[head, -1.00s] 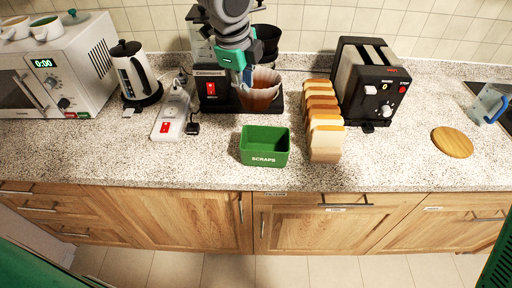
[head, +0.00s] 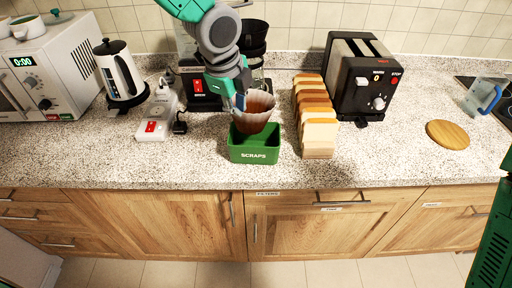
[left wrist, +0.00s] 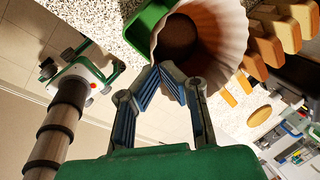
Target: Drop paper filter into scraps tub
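The paper filter (head: 254,115) is a white fluted cup, brown inside with what looks like coffee grounds. My left gripper (head: 240,103) is shut on its rim and holds it over the scraps tub. The green scraps tub (head: 254,155), labelled SCRAPS, stands on the counter; the filter hides part of its opening. In the left wrist view, the fingertips (left wrist: 161,72) meet at the near rim of the filter (left wrist: 215,45), with the green tub (left wrist: 147,25) partly hidden behind it. My right gripper is not in view.
A row of bread slices (head: 316,122) stands close to the right of the tub, with a black toaster (head: 352,90) beyond. The coffee maker (head: 199,88) is behind, and a power strip (head: 157,115) lies left. The counter front is clear.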

